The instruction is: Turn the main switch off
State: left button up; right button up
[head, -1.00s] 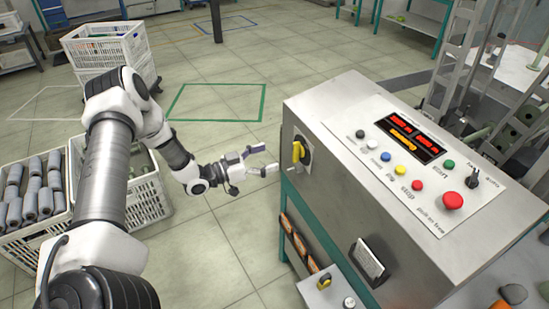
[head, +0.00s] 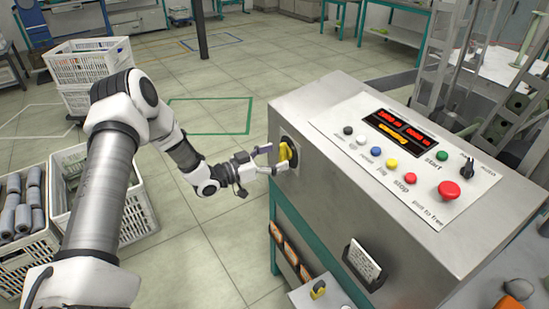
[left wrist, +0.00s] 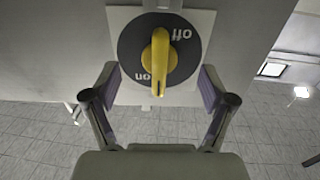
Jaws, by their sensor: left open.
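The main switch is a yellow handle (head: 285,152) on a dark round plate on the left side of the grey control box. In the left wrist view the handle (left wrist: 160,60) stands up and down in the picture, between the upside-down "off" label at upper right and the "on" label at lower left. My left gripper (head: 272,160) is open at the switch; in the left wrist view its two fingers (left wrist: 158,92) stand on either side of the handle, with gaps. My right gripper is not in view.
The control box (head: 330,190) carries several buttons, a red emergency knob (head: 449,191), a small selector (head: 467,164) and a lit display (head: 400,131). A white crate of grey bobbins (head: 25,262) stands at the left.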

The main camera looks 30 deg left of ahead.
pick_arm(q)
jog(key=shift+b+x, duration=0.65)
jog(key=shift+x, duration=0.4)
